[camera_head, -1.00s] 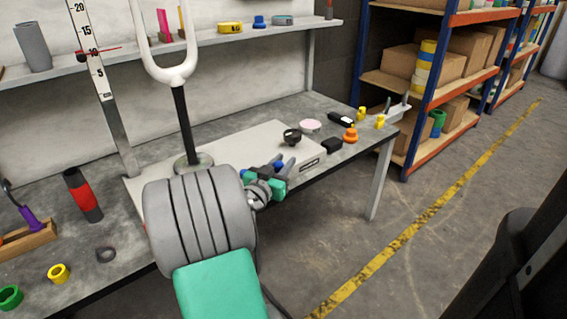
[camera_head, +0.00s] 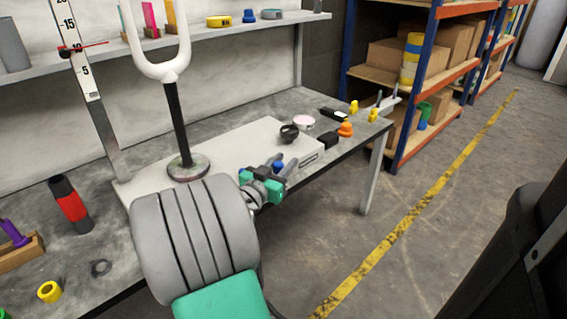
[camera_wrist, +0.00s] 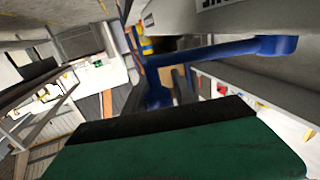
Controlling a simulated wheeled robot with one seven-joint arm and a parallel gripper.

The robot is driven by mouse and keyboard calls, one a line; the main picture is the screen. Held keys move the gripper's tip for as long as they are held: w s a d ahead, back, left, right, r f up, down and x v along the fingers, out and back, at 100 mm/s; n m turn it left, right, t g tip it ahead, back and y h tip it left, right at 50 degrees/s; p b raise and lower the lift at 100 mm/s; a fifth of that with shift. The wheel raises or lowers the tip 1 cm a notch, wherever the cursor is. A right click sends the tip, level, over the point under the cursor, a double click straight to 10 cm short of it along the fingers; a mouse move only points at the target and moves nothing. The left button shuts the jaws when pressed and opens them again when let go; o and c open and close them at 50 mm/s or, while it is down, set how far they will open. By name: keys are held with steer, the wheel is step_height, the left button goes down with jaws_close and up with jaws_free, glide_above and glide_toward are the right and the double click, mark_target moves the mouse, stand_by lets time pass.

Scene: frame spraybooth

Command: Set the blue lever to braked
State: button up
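The blue lever (camera_wrist: 225,53) runs across the upper part of the wrist view, from a blue hub (camera_wrist: 155,96) to a round end at the upper right. In the head view only a small blue part (camera_head: 278,166) shows between my fingers; the rest is hidden by my arm and the bench edge. My gripper (camera_head: 284,165) is at the front edge of the workbench. Its two grey fingers stand apart, so it looks open. In the wrist view the dark fingers (camera_wrist: 183,85) point at the lever, close to its hub; whether they touch it is unclear.
The workbench (camera_head: 270,107) carries a pale plate (camera_head: 235,150) with a black label, a white fork on a black post (camera_head: 178,125), a black ring (camera_head: 289,133) and an orange knob (camera_head: 345,129). Storage racks (camera_head: 400,140) stand behind.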

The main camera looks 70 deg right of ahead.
mark_target(275, 171)
steer(key=o, duration=0.3)
steer(key=a, duration=0.4)
steer(key=w+a+p, duration=0.1)
steer(key=a, duration=0.1)
steer(key=shift+a, duration=0.4)
steer(key=shift+s+a, duration=0.15)
steer(key=shift+a, duration=0.3)
